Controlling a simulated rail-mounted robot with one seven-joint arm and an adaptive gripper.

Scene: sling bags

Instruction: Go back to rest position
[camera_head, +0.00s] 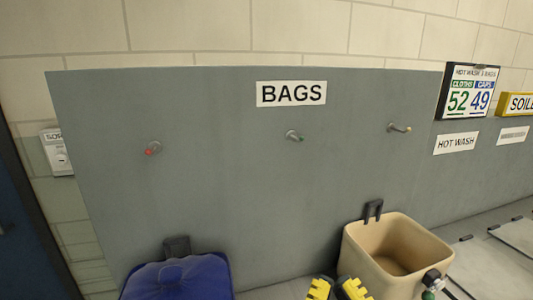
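My gripper (336,289) shows only as two yellow-and-black fingers at the bottom edge, in front of the grey panel and left of the beige tub. The fingers are close together with a narrow dark gap. Whether they are open or shut is unclear, and the rest of my gripper is out of frame. I see nothing held between them. A blue bag (178,282) with a dark piece at its top stands at the bottom left, apart from the fingers.
The grey panel (220,200) carries a BAGS sign (291,94) and red-tipped (152,148), green-tipped (294,136) and yellow-tipped (400,128) pegs, all bare. A beige tub (372,268) with a dark handle stands right of the fingers. Space above the fingers is clear.

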